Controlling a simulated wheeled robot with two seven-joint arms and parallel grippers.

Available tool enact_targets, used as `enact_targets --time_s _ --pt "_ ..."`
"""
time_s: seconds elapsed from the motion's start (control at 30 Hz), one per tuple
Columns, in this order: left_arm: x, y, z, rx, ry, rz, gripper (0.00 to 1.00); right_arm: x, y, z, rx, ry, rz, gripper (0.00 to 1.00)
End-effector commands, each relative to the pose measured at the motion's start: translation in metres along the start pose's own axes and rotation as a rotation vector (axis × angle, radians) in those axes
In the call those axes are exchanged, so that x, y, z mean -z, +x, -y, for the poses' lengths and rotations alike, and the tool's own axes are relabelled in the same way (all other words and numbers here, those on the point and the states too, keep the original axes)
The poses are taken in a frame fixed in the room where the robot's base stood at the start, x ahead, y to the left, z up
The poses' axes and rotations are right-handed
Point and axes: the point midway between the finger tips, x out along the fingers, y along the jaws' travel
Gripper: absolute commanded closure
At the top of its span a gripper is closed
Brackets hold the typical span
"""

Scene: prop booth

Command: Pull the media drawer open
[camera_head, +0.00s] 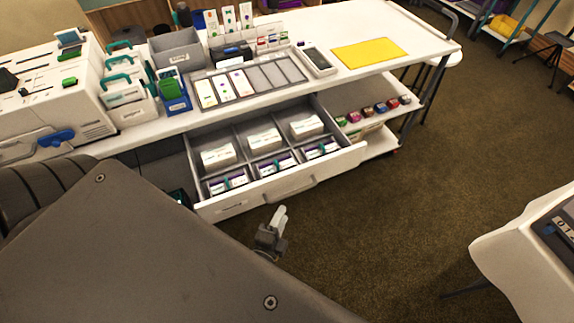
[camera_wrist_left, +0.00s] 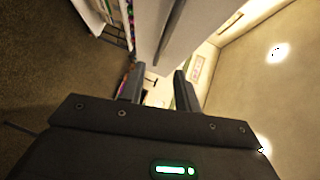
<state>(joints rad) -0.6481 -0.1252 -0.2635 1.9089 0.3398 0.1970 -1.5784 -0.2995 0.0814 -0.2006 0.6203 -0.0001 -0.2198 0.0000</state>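The media drawer (camera_head: 235,205) stands pulled out from the white counter in the head view. Its inside shows a grid of grey compartments with white card stacks and purple-and-white packs. Its handle (camera_head: 293,190) is a pale bar on the front panel. My left gripper (camera_head: 279,217) is just in front of and below the drawer front, seemingly apart from the handle. In the left wrist view, its two dark fingers (camera_wrist_left: 158,75) are spread, with nothing clearly held between them. A pale panel passes beyond the fingertips. My right gripper is not in view.
On the counter (camera_head: 405,22) are a slotted tray (camera_head: 262,76), a yellow sheet (camera_head: 369,53), a handheld device (camera_head: 318,60) and a white machine (camera_head: 55,95) at left. Open shelves (camera_head: 355,97) hold small colourful items. Carpet (camera_head: 400,230) in front is clear; a white table (camera_head: 510,250) stands right.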

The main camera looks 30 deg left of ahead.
Motion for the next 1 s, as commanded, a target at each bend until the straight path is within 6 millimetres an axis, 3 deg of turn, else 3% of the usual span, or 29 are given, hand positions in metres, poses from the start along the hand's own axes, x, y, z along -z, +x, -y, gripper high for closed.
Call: enact_targets --time_s 0.1,0.27,0.83,1.0 --pt "0.0 -0.016 -0.001 -0.001 0.0 -0.001 0.68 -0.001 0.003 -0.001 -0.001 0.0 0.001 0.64" --pt "0.0 -0.026 0.0 0.001 -0.001 -0.001 0.68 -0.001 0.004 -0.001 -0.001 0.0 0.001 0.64" --pt "0.0 -0.027 0.0 0.001 -0.004 0.0 0.68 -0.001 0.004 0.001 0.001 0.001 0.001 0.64" --pt "0.002 -0.028 -0.005 -0.026 -0.162 -0.005 0.68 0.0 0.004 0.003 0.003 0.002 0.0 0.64"
